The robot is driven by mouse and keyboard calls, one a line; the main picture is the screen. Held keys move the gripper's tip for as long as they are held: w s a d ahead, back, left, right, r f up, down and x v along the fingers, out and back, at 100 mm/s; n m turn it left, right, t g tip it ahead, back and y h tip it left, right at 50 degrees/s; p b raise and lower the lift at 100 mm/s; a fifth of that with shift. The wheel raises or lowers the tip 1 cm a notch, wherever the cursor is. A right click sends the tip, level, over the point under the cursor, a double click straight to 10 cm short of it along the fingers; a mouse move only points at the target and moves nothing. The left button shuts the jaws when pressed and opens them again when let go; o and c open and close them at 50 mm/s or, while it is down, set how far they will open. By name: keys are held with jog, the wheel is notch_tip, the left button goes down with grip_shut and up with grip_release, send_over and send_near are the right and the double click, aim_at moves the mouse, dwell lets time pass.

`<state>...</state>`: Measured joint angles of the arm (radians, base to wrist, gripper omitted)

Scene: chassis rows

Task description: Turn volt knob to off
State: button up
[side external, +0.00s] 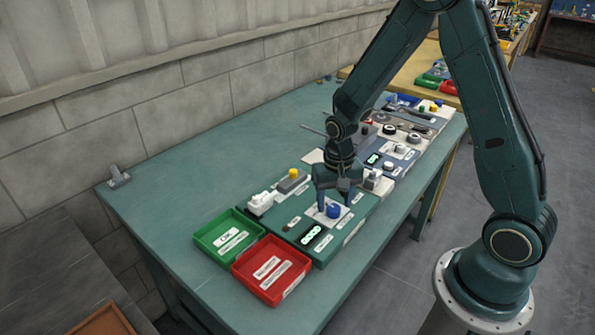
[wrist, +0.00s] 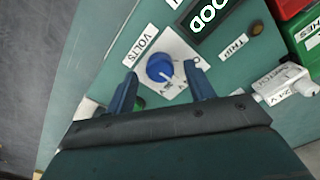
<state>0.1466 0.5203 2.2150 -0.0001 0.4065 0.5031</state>
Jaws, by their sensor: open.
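The volt knob (wrist: 160,68) is a round blue knob with a white pointer line, set on a white plate (wrist: 186,46) beside a label reading VOLTS (wrist: 141,45). Its pointer aims toward the lower right in the wrist view, at marks too small to read. In the side view the blue knob (side external: 333,211) sits on the green panel near the table's front edge. My gripper (wrist: 163,82) is open, with one finger on each side of the knob's near side. It also shows just above the knob in the side view (side external: 337,204). I cannot tell whether the fingers touch it.
A display with lit digits (wrist: 208,14) and a brown TRIP button (wrist: 257,28) are close to the knob. A green tray (side external: 207,238) and a red tray (side external: 250,281) stand to the left in the side view. A row of other panels (side external: 398,150) extends behind my gripper.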

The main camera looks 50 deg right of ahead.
jog(key=shift+f, duration=0.8)
jog(key=c, duration=1)
jog(key=shift+n, duration=0.3)
jog(key=n, duration=0.9)
jog(key=shift+n, duration=0.3)
